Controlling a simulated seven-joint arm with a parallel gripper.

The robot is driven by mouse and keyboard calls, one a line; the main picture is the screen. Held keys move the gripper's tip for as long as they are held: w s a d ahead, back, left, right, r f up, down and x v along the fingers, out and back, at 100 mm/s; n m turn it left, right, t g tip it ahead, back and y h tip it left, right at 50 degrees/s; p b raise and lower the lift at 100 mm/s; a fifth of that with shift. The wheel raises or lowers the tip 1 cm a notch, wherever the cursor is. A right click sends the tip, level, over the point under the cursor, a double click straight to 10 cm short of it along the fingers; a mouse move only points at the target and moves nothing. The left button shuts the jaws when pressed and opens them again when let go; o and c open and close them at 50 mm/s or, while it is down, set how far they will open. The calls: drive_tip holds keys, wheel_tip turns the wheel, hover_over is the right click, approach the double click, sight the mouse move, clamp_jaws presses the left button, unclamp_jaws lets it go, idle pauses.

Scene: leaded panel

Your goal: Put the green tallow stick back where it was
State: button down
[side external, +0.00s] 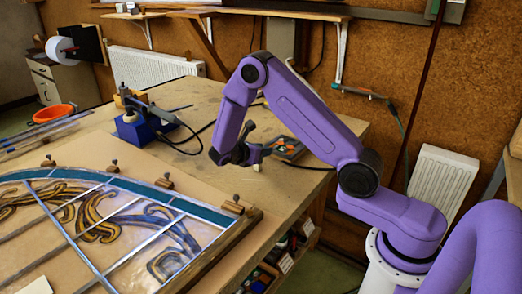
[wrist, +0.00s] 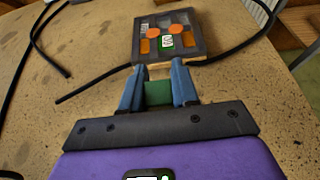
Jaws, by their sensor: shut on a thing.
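My gripper (wrist: 157,76) is shut on the green tallow stick (wrist: 158,94). In the wrist view the green body sits between the two blue fingers, with a pale end showing just beyond it. In the side view my gripper (side external: 256,154) is over the right part of the workbench, and the pale end of the stick (side external: 257,168) shows below it. Most of the stick is hidden by the fingers in the side view. I cannot tell whether its lower end touches the bench.
A dark square unit with orange parts (wrist: 167,37) lies just beyond my fingers; it also shows in the side view (side external: 286,149). Black cables (wrist: 90,90) run beside it. A blue soldering stand (side external: 142,128) is to the left. The leaded panel (side external: 100,225) fills the near left bench.

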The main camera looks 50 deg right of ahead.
drive_tip(key=shift+f, duration=0.15)
drive_tip(key=c, duration=0.8)
unclamp_jaws()
drive_tip(key=shift+c, duration=0.2)
drive_tip(key=shift+a+r, duration=0.1)
drive_tip(key=shift+r, duration=0.1)
drive_tip(key=v, duration=1.2)
drive_tip(key=s+a+r+m+y, duration=0.1)
drive_tip(key=s+a+y, duration=0.2)
drive_tip(key=s, duration=0.7)
drive_tip(key=s+a+r+m+y, duration=0.2)
drive_tip(key=s+y, duration=0.4)
drive_tip(key=s, duration=0.5)
drive_tip(key=s+a+r+m+y, duration=0.2)
drive_tip(key=s+a+y, duration=0.1)
drive_tip(key=s, duration=0.8)
drive_tip(key=shift+a+y, duration=0.3)
drive_tip(key=shift+y, duration=0.6)
